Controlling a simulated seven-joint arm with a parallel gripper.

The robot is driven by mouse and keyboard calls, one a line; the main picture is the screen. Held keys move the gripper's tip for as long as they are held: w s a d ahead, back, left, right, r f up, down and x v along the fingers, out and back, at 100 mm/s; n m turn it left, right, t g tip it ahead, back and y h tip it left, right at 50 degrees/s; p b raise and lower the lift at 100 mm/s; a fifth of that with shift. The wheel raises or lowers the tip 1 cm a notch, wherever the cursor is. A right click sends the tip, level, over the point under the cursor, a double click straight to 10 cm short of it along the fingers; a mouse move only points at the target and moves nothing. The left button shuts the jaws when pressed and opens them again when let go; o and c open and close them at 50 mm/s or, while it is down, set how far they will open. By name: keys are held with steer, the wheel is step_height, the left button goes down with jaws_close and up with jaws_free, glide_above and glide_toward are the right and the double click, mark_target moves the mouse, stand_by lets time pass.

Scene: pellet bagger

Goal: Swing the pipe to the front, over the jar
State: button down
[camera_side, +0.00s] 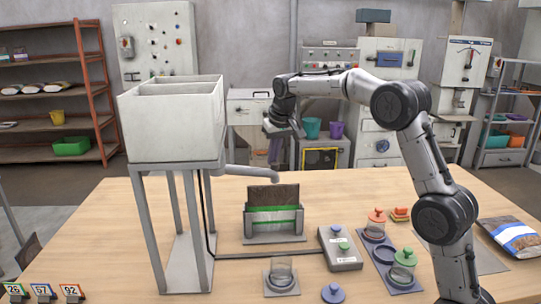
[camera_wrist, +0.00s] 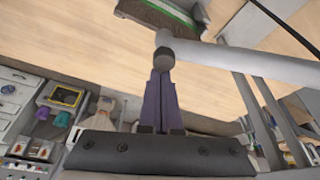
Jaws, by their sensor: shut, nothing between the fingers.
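The grey pipe (camera_side: 250,171) sticks out to the right from the white hopper (camera_side: 170,125) and ends in a short downturned tip. In the wrist view the pipe (camera_wrist: 255,64) comes in from the right. Its dark round end shows just beyond my fingertips. My gripper (camera_side: 276,160) is shut and empty, its purple fingers pointing down close to the pipe's end. The shut fingers also show in the wrist view (camera_wrist: 163,72); whether they touch the pipe I cannot tell. The open clear jar (camera_side: 281,270) stands on a grey square plate at the table front, well in front of the pipe.
A green-trimmed holder (camera_side: 273,224) with a dark panel stands below the pipe's end. A grey control box (camera_side: 340,249) stands right of it. A blue knobbed lid (camera_side: 333,293) lies right of the jar. Lidded jars stand on a tray (camera_side: 383,254). The hopper legs stand left.

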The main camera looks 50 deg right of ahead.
steer(key=shift+s+a+m, duration=0.15)
steer(key=shift+s+m, duration=0.25)
steer(key=shift+s, duration=0.3)
steer(key=s+a+m+g+h, duration=0.2)
steer(key=s+a+m+g, duration=0.1)
steer(key=s+a+m, duration=0.8)
steer(key=shift+s+a, duration=1.3)
steer(key=shift+s, duration=0.35)
